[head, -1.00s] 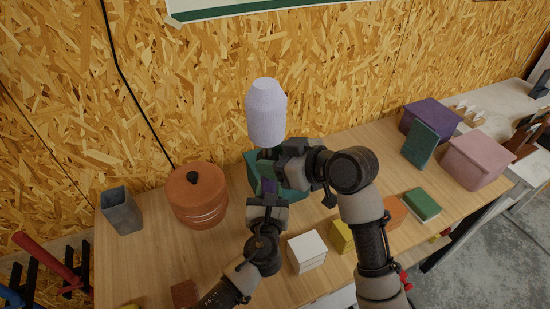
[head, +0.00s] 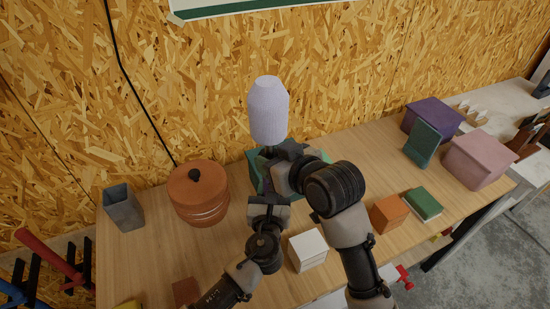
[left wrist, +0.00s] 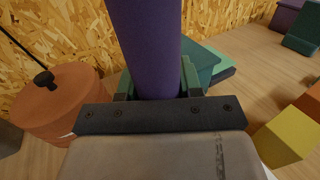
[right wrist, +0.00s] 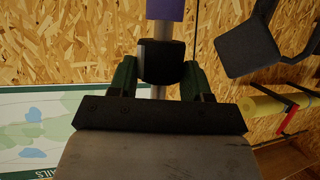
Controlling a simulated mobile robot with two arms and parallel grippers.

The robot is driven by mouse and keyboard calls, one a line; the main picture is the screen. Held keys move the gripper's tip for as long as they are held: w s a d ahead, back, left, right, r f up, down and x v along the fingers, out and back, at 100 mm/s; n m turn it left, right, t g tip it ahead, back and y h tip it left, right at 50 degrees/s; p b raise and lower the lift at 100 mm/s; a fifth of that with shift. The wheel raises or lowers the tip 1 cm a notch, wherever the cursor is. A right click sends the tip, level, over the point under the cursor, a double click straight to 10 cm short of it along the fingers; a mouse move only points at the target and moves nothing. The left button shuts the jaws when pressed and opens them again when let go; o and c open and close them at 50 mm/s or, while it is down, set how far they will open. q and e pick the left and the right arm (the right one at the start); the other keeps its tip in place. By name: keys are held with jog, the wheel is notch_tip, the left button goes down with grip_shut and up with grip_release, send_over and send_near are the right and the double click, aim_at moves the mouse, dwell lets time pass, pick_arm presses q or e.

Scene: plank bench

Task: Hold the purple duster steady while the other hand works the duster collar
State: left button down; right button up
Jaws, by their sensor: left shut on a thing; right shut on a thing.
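The duster stands upright, its pale lavender head (head: 268,112) above both grippers. Its purple handle (left wrist: 150,45) fills the upper middle of the left wrist view. My left gripper (head: 267,194) is shut on this handle, its green fingers on either side of it (left wrist: 155,88). My right gripper (head: 273,155) is higher, just under the duster head, and shut on the black duster collar (right wrist: 162,62). The collar sits between its fingers (right wrist: 161,80), with the purple handle on one side and a thin grey rod on the other. In the head view the grippers mostly hide collar and handle.
A teal box (head: 254,159) is behind the grippers. A terracotta pot (head: 199,200) and grey vase (head: 123,208) stand left. A white box (head: 307,250), orange block (head: 388,214) and green book (head: 422,204) lie right.

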jog(key=shift+s+a+m+t+h, duration=0.1)
jog(key=shift+a+m+t+h, duration=0.15)
jog(key=shift+m+h, duration=0.3)
dwell(2.2)
jog(key=o, duration=0.9)
jog(key=shift+d, duration=0.15)
jog(key=shift+v, duration=3.75)
